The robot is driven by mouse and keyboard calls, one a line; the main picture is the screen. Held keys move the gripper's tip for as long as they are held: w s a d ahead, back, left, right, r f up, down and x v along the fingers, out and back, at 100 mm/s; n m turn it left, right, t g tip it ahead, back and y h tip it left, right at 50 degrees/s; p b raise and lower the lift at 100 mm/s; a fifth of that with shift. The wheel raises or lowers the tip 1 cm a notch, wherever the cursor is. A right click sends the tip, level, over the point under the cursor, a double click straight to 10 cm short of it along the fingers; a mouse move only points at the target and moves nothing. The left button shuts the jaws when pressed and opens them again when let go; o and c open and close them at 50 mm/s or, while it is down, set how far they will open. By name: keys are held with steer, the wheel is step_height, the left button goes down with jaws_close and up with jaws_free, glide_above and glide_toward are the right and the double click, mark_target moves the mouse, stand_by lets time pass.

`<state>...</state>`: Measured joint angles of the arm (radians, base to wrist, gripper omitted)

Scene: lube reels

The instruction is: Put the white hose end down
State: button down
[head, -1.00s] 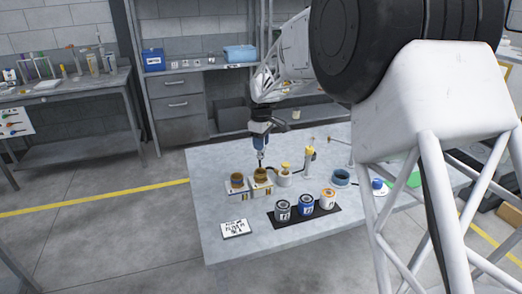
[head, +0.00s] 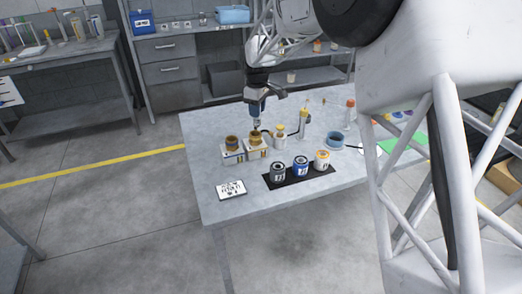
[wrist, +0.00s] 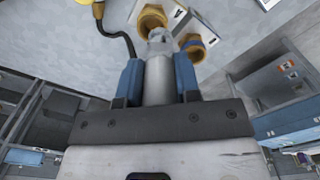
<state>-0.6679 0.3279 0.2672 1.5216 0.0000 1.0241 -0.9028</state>
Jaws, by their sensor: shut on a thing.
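My gripper (head: 257,119) is over the left part of the table in the head view. In the wrist view its blue fingers (wrist: 158,82) are shut on a pale grey-white hose end (wrist: 158,62). The hose end points down toward two brown-topped containers. One brown ring (wrist: 151,18) is just beyond its tip, and another (wrist: 193,46) is to the right. In the head view the containers (head: 256,142) and (head: 232,144) stand side by side on white labelled holders. I cannot tell whether the tip touches a container.
A dark hose (wrist: 128,42) runs toward a yellow-topped item at upper left. White, yellow-topped bottles (head: 279,136) and a blue-grey bowl (head: 336,139) stand to the right. Labelled cans (head: 300,169) stand on a black mat in front. A label card (head: 231,188) lies front left.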

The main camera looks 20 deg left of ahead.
steer(key=s+d+f, duration=0.4)
steer(key=s+d, duration=0.1)
steer(key=shift+s, duration=0.15)
steer(key=shift+a, duration=0.1)
step_height(320, 180, down, 6)
steer(key=shift+f, duration=0.15)
stand_by(0.4)
steer(key=shift+f, duration=1.85)
steer(key=shift+f, duration=0.1)
steer(key=c, duration=0.8)
jaws_free()
